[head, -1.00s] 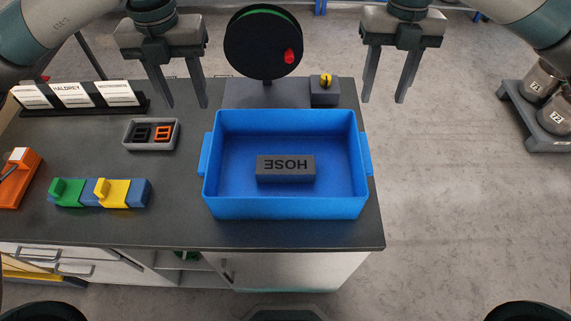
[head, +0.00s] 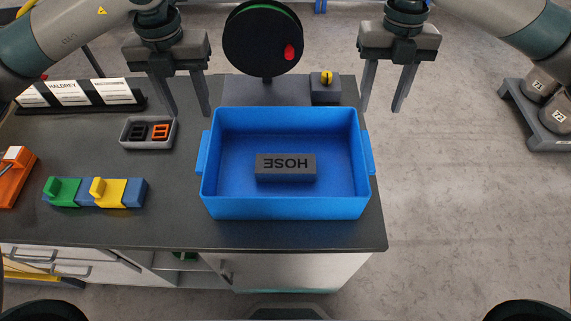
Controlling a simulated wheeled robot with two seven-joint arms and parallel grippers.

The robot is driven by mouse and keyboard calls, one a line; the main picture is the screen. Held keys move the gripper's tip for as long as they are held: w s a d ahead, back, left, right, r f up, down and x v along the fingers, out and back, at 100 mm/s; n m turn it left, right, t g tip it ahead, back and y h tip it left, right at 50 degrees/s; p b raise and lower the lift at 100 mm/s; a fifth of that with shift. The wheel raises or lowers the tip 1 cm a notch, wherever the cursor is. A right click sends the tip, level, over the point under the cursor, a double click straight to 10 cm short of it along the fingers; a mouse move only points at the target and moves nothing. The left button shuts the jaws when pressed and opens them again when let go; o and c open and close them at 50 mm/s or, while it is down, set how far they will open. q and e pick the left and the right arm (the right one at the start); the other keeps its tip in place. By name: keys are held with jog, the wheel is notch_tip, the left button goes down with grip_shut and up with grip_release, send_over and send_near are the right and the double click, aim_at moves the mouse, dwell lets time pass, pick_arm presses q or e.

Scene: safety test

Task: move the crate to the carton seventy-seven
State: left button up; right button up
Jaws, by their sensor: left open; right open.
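The blue crate (head: 285,207) stands upright on the dark bench top, with handles on its left and right ends. My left gripper (head: 192,112) is open and empty, pointing down beyond the crate's left end. My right gripper (head: 380,108) is open and empty, beyond the crate's right end. Neither gripper touches the crate. I see no carton marked seventy-seven.
A black reel (head: 263,40) with a red knob stands behind the crate, beside a grey box with a yellow knob (head: 326,88). Left are a grey tray (head: 148,133), green and yellow blocks (head: 95,192) and sign cards (head: 80,93). Drums (head: 556,115) stand on the right floor.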

aim_at(205, 149)
pick_arm(q)
notch_tip(205, 149, down, 15)
jog(key=shift+r, duration=0.2)
pick_arm(e)
jog(key=f, duration=0.4)
jog(key=s+f, duration=0.1)
jog(key=f, duration=0.9)
jog(key=shift+s+f, duration=0.25)
jog(key=shift+s, duration=0.15)
pick_arm(q)
grip_shut()
pick_arm(e)
grip_shut()
